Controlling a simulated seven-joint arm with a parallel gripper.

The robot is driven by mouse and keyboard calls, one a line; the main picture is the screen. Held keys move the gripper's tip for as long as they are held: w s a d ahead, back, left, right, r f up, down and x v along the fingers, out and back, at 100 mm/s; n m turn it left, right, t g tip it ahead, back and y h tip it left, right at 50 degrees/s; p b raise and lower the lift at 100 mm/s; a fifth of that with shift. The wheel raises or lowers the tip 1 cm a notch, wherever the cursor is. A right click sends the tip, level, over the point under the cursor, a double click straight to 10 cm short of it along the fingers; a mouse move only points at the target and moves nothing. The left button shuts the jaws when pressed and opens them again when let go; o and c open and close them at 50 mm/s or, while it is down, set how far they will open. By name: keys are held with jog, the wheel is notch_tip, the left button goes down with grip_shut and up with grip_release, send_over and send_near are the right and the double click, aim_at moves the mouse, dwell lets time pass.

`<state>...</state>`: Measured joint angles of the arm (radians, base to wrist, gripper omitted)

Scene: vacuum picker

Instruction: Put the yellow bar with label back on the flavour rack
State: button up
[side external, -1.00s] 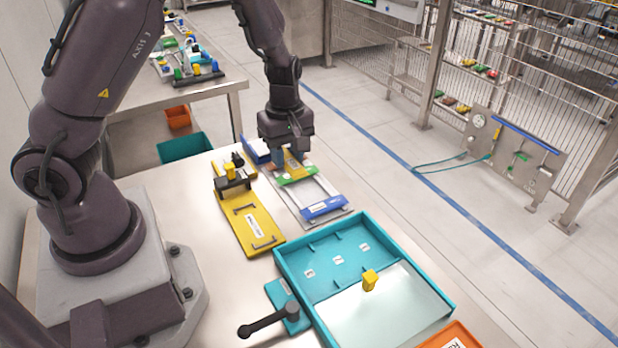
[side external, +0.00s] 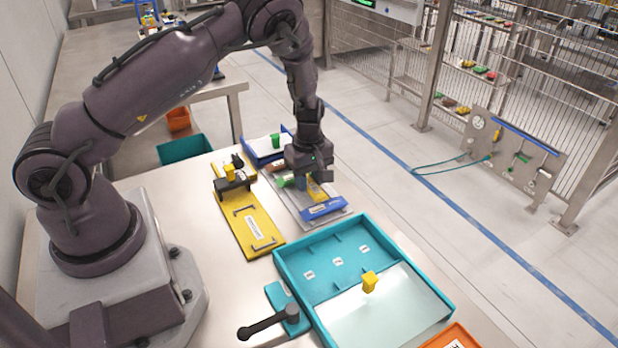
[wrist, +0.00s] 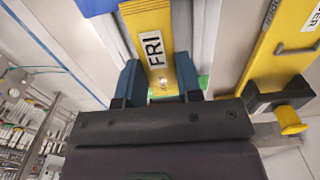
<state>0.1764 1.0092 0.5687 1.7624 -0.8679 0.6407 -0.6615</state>
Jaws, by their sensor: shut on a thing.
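The yellow bar (side external: 316,191) is held between the fingers of my gripper (side external: 312,180). In the wrist view the yellow bar (wrist: 150,33) shows a white label reading "FRI", and the fingers of my gripper (wrist: 160,85) press on both its sides. The bar is over the grey rack (side external: 284,203), just behind the blue bar (side external: 323,208) at the rack's near end. A green bar (side external: 286,182) lies on the rack to the left, partly hidden by my gripper. I cannot tell whether the yellow bar touches the rack.
A long yellow plate (side external: 250,230) with handles and a label lies left of the rack. A teal tray (side external: 283,262) with a lever clamp (side external: 285,312) is in front. A blue holder with a green knob (side external: 275,141) stands behind. Bare table lies left of the yellow plate.

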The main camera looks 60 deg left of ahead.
jog(key=o, duration=1)
notch_tip(320, 180, up, 12)
notch_tip(320, 180, up, 9)
jog(key=m+t+h, duration=0.1)
jog(key=m+h, duration=0.1)
jog(key=m, duration=0.3)
send_over(309, 182)
jog(key=s+d, duration=0.5)
jog(key=shift+s+d+r+m+t+y, duration=0.35)
jog(key=shift+s+d+r+m+t, duration=0.5)
jog(key=shift+s+r+m, duration=1.45)
jog(key=shift+s+d+r+m+t+y, duration=0.3)
jog(key=shift+s+d+r+m+t, duration=0.7)
jog(key=shift+s+m, duration=1.45)
jog(key=shift+s+d+r+m+t+y, duration=0.4)
jog(key=shift+s+d+r+m, duration=0.6)
jog(key=shift+s+r+m, duration=1.5)
